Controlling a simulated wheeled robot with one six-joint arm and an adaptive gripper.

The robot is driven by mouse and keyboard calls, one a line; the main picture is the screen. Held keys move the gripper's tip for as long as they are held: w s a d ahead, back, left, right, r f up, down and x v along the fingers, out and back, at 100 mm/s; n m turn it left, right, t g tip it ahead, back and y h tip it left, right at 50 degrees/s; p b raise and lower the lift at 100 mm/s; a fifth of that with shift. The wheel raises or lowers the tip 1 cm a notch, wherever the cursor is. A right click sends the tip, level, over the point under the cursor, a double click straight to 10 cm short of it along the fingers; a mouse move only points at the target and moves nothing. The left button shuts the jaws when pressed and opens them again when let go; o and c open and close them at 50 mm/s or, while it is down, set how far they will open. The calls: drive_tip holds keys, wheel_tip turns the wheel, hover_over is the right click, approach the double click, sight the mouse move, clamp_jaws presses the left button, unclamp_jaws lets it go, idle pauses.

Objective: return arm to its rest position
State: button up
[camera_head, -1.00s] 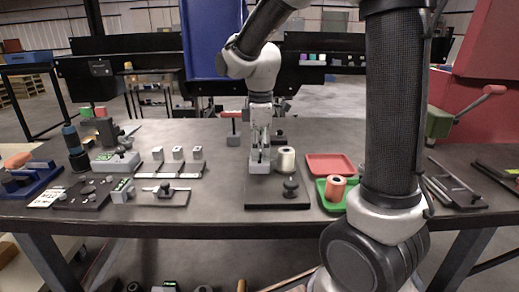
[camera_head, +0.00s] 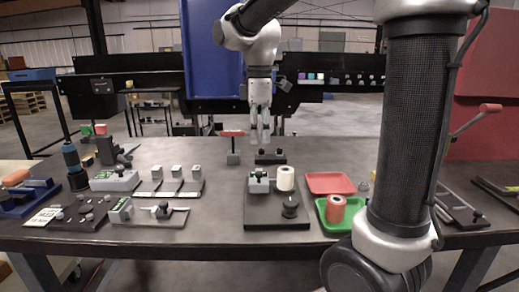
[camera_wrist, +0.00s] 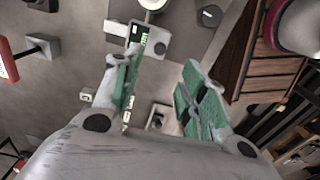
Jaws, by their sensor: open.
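My gripper (camera_head: 260,138) hangs pointing down above the middle of the table (camera_head: 225,165), with clear space between it and the things below. Its two fingers, with green pads, are apart and nothing is between them in the wrist view (camera_wrist: 155,95). Below it, a dark base plate (camera_head: 266,218) carries a grey block (camera_head: 258,184) with a small display, a cream cylinder (camera_head: 286,178) and a black knob (camera_head: 290,208).
A red tray (camera_head: 328,183) and a green tray (camera_head: 322,218) holding a red spool (camera_head: 336,208) lie right of the plate. A red-topped stand (camera_head: 233,150) is behind. Several instruments crowd the table's left side. A blue panel (camera_head: 212,55) stands beyond the table.

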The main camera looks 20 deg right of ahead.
drive_tip(key=shift+r, duration=0.55)
drive_tip(key=s+d+f+m+t, duration=0.2)
drive_tip(key=s+d+m, duration=0.2)
drive_tip(key=s, duration=0.5)
drive_tip(key=s+d+f+m+t, duration=0.1)
drive_tip(key=s+d+m, duration=0.3)
drive_tip(key=s+m, duration=0.5)
drive_tip(key=shift+s+d+f+m+t, duration=0.3)
drive_tip(key=shift+s+d+f+t, duration=0.1)
drive_tip(key=shift+s+t, duration=0.3)
